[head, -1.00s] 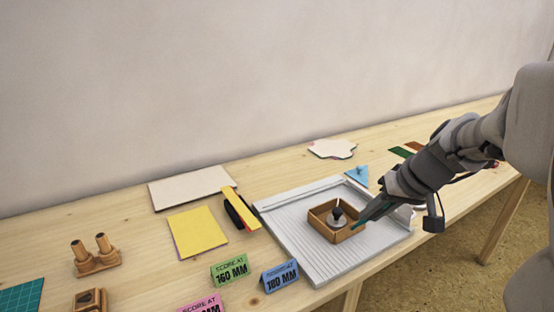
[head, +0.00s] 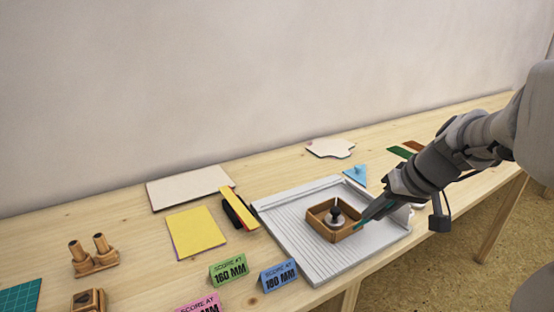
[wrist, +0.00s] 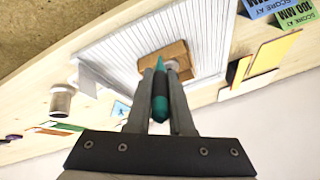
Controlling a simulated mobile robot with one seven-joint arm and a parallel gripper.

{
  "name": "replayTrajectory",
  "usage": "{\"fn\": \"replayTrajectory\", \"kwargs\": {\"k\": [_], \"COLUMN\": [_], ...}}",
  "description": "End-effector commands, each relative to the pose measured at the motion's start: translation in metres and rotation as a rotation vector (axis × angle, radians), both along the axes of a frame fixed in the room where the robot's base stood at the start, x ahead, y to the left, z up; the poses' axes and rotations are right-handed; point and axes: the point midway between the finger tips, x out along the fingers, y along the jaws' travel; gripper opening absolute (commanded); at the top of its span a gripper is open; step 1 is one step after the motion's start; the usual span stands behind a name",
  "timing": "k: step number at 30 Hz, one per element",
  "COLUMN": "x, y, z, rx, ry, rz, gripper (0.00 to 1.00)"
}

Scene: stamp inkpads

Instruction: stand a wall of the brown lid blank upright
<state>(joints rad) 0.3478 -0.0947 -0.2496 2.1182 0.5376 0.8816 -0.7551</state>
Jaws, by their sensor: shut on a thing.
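The brown lid blank (head: 322,229) sits on the grey grooved board (head: 285,222) as a shallow tray. The walls I can see at its left, back and front stand up; the right end is partly hidden by my gripper. A grey weight with a black knob (head: 336,214) stands inside it. My gripper (head: 372,211) is shut on a teal pointed tool, seen in the wrist view (wrist: 160,97). The tool's tip is at the lid's right corner; I cannot tell whether it touches. The lid also shows in the wrist view (wrist: 152,57).
Score signs, one green (head: 229,270) and one blue (head: 279,275), stand before the board. A yellow sheet (head: 196,232), a cream sheet (head: 188,187) and a yellow-and-black tool (head: 240,209) lie left. A blue triangle (head: 356,173) lies behind. The board's left part is clear.

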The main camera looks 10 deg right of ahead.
Motion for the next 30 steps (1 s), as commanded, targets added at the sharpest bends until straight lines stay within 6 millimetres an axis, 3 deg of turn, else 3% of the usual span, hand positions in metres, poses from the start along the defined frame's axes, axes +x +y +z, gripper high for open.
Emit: {"fn": "replayTrajectory", "kwargs": {"k": [8, 30], "x": [-0.003, -0.009], "y": [-0.001, -0.003], "z": [0.007, 0.059], "rx": [0.0, -0.001], "ry": [0.0, -0.001], "rz": [0.001, 0.001], "gripper": [0.0, 0.0]}}
